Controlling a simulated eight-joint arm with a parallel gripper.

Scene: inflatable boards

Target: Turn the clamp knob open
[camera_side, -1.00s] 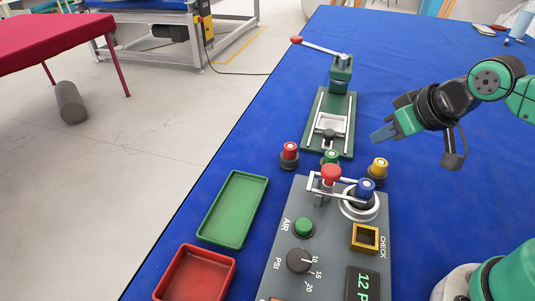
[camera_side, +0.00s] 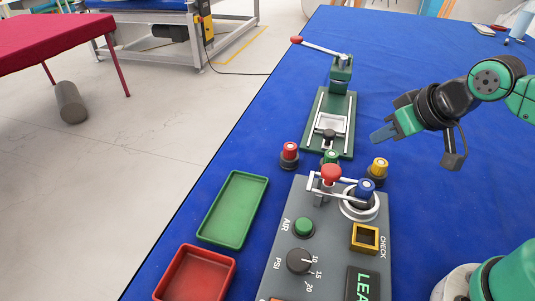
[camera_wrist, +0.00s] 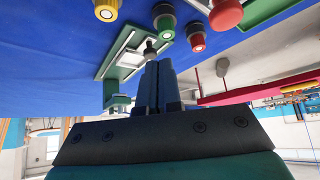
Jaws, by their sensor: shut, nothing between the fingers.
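A green fixture (camera_side: 344,106) stands on the blue table, with a pale framed bed and an upright column carrying a long lever. A small black knob (camera_side: 329,134) sits at the near end of its bed; I take it for the clamp knob. My gripper (camera_side: 383,134) is shut and empty, held to the right of the fixture and apart from it. In the wrist view, the shut blue fingers (camera_wrist: 157,68) point toward the knob (camera_wrist: 150,49) in the picture, with the fixture (camera_wrist: 112,73) behind them. The knob's turn position cannot be told.
Red (camera_side: 289,153), green (camera_side: 331,158) and yellow (camera_side: 379,168) capped valves stand before the fixture. A blue-capped one (camera_side: 365,190) sits on the grey panel (camera_side: 328,228) by a red-knobbed toggle clamp (camera_side: 330,174). Green (camera_side: 208,237) and red (camera_side: 228,285) trays lie left.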

